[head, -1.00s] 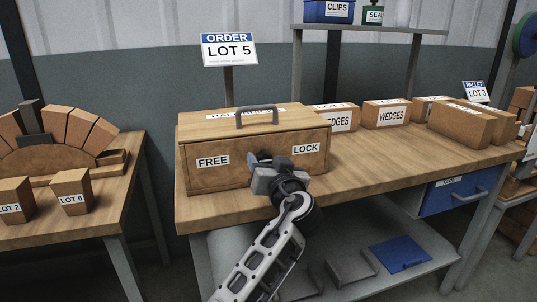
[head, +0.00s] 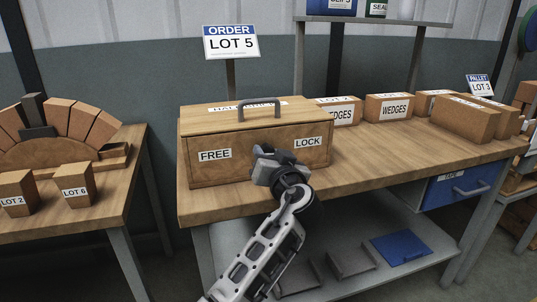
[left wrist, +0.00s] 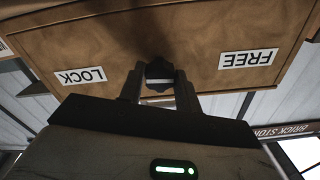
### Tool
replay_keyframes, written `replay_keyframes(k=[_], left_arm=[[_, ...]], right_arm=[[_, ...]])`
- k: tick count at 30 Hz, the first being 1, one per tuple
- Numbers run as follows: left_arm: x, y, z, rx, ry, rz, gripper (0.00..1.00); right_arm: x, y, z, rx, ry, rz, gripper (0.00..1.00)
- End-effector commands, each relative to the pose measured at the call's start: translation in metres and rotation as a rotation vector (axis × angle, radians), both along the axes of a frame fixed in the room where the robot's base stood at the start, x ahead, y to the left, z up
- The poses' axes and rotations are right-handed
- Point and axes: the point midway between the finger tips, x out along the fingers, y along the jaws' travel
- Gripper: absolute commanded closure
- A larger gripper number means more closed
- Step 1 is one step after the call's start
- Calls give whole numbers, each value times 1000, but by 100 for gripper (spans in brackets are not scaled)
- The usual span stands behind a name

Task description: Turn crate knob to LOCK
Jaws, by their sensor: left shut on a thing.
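The wooden crate (head: 215,173) stands on the workbench, with a FREE label (head: 215,155) on the left of its front and a LOCK label (head: 308,142) on the right. My left gripper (head: 262,162) is at the middle of the crate front, between the labels. In the left wrist view the crate front appears upside down. There the dark knob (left wrist: 158,71) sits between the two fingers of my left gripper (left wrist: 160,92), which is shut on it. In the head view my gripper hides the knob. I cannot tell which label the knob points to.
The workbench (head: 370,170) carries several boxes, including a WEDGES box (head: 389,108), right of the crate. An ORDER LOT 5 sign (head: 231,43) stands behind it. A second table (head: 90,215) with brick blocks is at the left. A strip of bench in front of the crate is clear.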

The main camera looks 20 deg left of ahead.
Motion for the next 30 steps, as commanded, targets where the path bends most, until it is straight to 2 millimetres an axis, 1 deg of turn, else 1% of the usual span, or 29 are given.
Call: replay_keyframes(k=[6, 12, 24, 30], left_arm=[[0, 0, 2, 134, 90, 2, 89], [0, 0, 3, 289, 195, 1, 89], [0, 0, 3, 606, 408, -1, 89], [0, 0, 4, 765, 515, -1, 89]], right_arm=[[-1, 0, 5, 2, 10, 0, 64], [-4, 0, 5, 1, 28, -1, 64], [-1, -1, 18, 6, 43, -10, 64], [1, -3, 25, -18, 42, -10, 64]])
